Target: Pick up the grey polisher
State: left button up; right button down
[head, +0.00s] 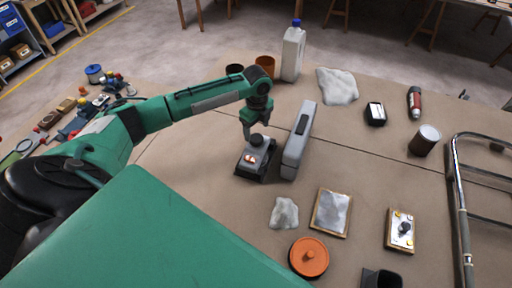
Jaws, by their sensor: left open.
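The grey polisher (253,165), a small dark-grey tool with a light, red-marked patch on top, sits on the brown workbench (184,200) near the middle of the head view. My left gripper (257,129) is open, pointing down right at the polisher's far end. Its fingers overlap that end in the picture, and I cannot tell whether they touch it. Part of the polisher's top is hidden behind the fingers. My right gripper is not in view.
A tall grey case (296,145) stands close to the polisher's right. A white bottle (293,52) and brown cups (265,65) stand behind. Nearer are a crumpled cloth (284,213), a framed plate (331,212) and an orange disc (309,257). A metal rack (459,200) is at the right.

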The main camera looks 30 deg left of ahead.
aim_at(257, 138)
pick_arm(q)
notch_tip(257, 138, down, 4)
jog(key=shift+f+p, duration=0.1)
jog(key=shift+p, duration=0.55)
grip_shut()
